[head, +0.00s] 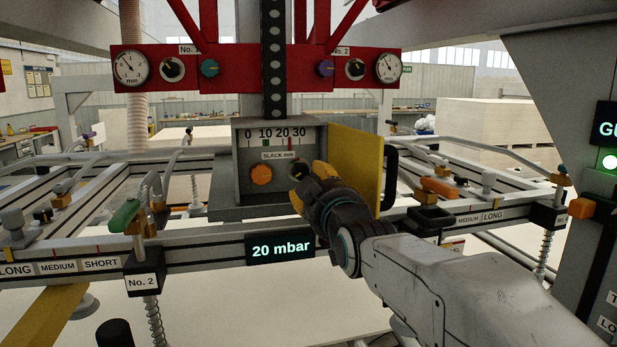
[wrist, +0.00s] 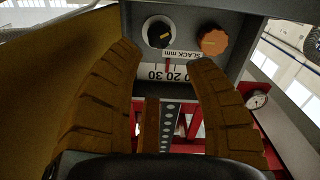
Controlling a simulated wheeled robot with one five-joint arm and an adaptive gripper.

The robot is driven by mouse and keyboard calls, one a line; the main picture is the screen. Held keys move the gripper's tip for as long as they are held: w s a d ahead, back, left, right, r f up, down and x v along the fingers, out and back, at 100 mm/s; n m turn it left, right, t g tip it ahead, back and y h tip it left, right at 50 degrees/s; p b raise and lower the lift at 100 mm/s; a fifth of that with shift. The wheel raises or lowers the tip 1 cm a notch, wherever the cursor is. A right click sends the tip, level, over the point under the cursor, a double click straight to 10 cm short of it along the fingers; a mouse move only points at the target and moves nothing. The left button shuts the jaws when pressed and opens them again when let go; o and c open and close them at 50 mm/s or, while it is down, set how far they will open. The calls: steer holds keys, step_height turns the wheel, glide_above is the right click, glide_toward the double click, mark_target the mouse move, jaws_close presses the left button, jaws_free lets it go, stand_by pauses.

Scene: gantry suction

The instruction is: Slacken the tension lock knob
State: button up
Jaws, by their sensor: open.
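A grey control box (head: 224,190) hangs on the gantry with its yellow door (head: 354,165) swung open at the right. No label names either as the tension lock. The wrist view shows the black knob (wrist: 158,32) and the orange knob (wrist: 213,40) upside down. My gripper (head: 308,186) is open and empty in front of the box, near the black knob, which it partly covers in the head view. In the wrist view both fingers are apart from the knobs.
A SLACK mm scale (head: 277,134) has its red pointer between 20 and 30. The open door and its black handle (head: 390,178) stand close beside my gripper. A display (head: 280,249) below reads 20 mbar. Red gauge panels (head: 256,60) are above.

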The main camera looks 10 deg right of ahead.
mark_target(302, 172)
steer(key=w+m+p, duration=0.2)
steer(key=w+m, duration=0.2)
steer(key=shift+w+f+m, duration=0.1)
steer(key=shift+w+m, duration=0.15)
steer(key=shift+m, duration=0.05)
steer(key=shift+w+p, duration=1.4)
steer(key=shift+w, duration=2)
steer(key=shift+o, duration=0.4)
steer(key=c, duration=1)
steer(key=shift+f+m+b, duration=0.15)
steer(key=shift+m+b, duration=0.75)
steer(key=shift+b, duration=0.3)
steer(key=shift+r+m+b, duration=0.25)
steer(key=shift+m+b, duration=0.05)
steer(key=shift+m, duration=0.3)
steer(key=o, duration=0.9)
steer(key=shift+f, duration=0.1)
